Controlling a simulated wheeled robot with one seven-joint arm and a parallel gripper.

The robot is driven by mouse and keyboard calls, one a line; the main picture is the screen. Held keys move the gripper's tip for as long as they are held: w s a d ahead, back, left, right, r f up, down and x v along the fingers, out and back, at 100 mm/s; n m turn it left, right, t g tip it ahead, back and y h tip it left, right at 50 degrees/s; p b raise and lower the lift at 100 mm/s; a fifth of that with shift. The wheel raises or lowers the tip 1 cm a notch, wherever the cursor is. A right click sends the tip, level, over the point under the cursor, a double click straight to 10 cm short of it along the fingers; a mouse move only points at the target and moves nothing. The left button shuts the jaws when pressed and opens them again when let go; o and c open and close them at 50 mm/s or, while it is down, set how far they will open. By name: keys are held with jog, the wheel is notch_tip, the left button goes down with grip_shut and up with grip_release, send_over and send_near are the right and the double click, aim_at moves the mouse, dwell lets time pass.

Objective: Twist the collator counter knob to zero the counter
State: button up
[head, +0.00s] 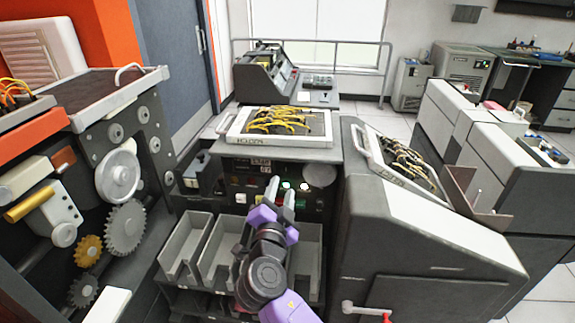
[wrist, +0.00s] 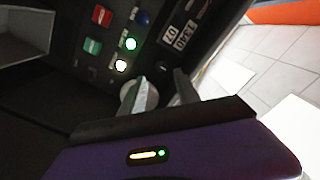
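The collator's dark front panel (head: 305,205) stands at centre in the head view, with a small counter display (head: 262,168). In the wrist view the counter (wrist: 178,38) is at upper right, with light digits and a label seen at an angle. A small dark round knob (wrist: 163,66) shows just below it, ahead of the gap between my fingertips. My gripper (head: 282,188) is at the panel with its two fingers apart. It also shows in the wrist view (wrist: 164,78), open, with nothing seen between the fingers. Whether a finger touches the knob I cannot tell.
Lit white and green buttons (wrist: 126,55), a red button (wrist: 102,15) and a green button (wrist: 92,46) sit close by. A pale round part (wrist: 127,90) is beside the left finger. Grey card bins (head: 222,245) lie below the panel, and a sloped cabinet (head: 420,245) stands right.

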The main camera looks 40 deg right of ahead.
aim_at(286, 171)
jog(key=p+x, duration=0.1)
jog(key=x, duration=0.5)
jog(key=shift+p, duration=0.4)
jog(key=shift+w+d+f+b, duration=0.15)
jog(key=shift+w+d+b, duration=0.05)
jog(key=shift+b, duration=0.4)
jog(key=shift+w+d+b, duration=0.35)
jog(key=shift+w+d, duration=0.05)
jog(key=shift+d, duration=0.1)
jog(key=shift+c, duration=0.5)
grip_shut()
